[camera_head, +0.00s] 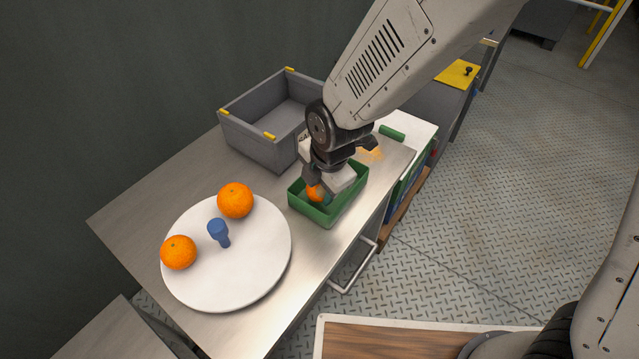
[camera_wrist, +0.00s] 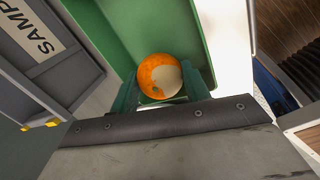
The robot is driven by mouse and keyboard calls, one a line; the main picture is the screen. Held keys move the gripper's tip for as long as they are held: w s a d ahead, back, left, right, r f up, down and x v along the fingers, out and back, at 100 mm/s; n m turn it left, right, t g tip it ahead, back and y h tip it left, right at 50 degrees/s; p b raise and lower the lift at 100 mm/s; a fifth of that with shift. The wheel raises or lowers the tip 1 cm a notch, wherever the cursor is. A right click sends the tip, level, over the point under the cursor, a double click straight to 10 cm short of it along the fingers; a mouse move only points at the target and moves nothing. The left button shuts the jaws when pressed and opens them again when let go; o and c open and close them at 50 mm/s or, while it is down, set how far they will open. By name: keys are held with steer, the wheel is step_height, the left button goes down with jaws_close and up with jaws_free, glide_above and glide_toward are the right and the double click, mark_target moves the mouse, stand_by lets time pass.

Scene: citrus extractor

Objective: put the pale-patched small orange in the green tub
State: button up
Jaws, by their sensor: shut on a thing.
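The small orange with a pale patch (camera_wrist: 161,77) is between my gripper's fingers (camera_wrist: 163,92) in the wrist view, its pale side facing the camera. My gripper is shut on it. In the head view the orange (camera_head: 314,193) shows partly under my gripper (camera_head: 325,188), within the outline of the green tub (camera_head: 327,217). The tub is a shallow rectangular box on the metal table. Its wall also shows in the wrist view (camera_wrist: 195,30). I cannot tell whether the orange touches the tub floor.
A white round plate (camera_head: 257,278) holds two larger oranges (camera_head: 235,200) (camera_head: 179,252) and a blue knob-like piece (camera_head: 218,231). A grey crate (camera_head: 250,142) with yellow clips stands behind the tub. The table's front edge runs close beside the tub.

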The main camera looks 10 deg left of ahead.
steer(key=shift+f, duration=0.15)
steer(key=shift+f, duration=1.25)
steer(key=o, duration=1.1)
steer(key=shift+r, duration=0.1)
steer(key=shift+s+d+r, duration=0.2)
steer(key=shift+r, duration=1.05)
steer(key=shift+s+d+r, duration=0.2)
steer(key=shift+r, duration=1)
steer(key=shift+s+d+r, duration=0.2)
steer(key=shift+r, duration=1.05)
